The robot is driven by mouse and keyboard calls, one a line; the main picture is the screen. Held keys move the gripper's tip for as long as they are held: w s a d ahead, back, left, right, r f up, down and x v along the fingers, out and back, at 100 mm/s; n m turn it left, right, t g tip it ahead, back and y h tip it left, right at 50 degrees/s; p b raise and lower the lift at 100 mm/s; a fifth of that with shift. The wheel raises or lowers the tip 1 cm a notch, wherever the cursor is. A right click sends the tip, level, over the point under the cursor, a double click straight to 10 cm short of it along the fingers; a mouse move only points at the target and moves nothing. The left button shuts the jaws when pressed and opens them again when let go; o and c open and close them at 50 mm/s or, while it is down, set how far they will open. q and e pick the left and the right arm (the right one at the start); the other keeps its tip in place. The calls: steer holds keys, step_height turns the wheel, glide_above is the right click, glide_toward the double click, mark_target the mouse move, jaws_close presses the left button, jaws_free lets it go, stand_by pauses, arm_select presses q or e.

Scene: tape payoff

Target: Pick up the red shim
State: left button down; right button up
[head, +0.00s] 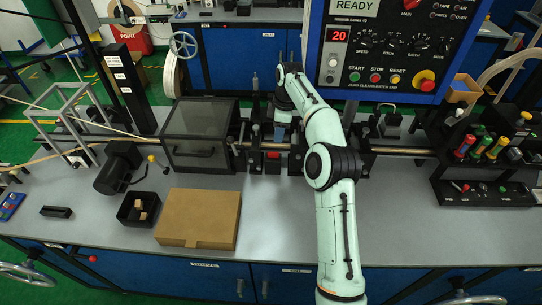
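My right arm reaches up from the bottom of the head view to the machine line at the back of the bench. Its gripper (281,133) points down there, just above the metal rod. The fingers are small and partly hidden by the wrist, so I cannot tell whether they are open or hold anything. A small red block (272,163) shows below the rod, a little in front of the gripper. I cannot tell whether it is the red shim or part of the machine. My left gripper is not in view.
A cardboard box (198,218) and a small black bin (138,209) with wooden blocks stand on the front left bench. A dark covered housing (201,135) is left of the gripper. A control panel (392,45) hangs behind. The grey bench (274,215) is clear at front centre.

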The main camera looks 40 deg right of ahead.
steer(key=f, duration=0.3)
steer(key=w+f, duration=0.1)
steer(key=f, duration=0.6)
steer(key=shift+w+a+f+b, duration=0.15)
steer(key=shift+w+a+b, duration=0.15)
steer(key=shift+a, duration=0.1)
steer(key=shift+s, duration=0.1)
jaws_close()
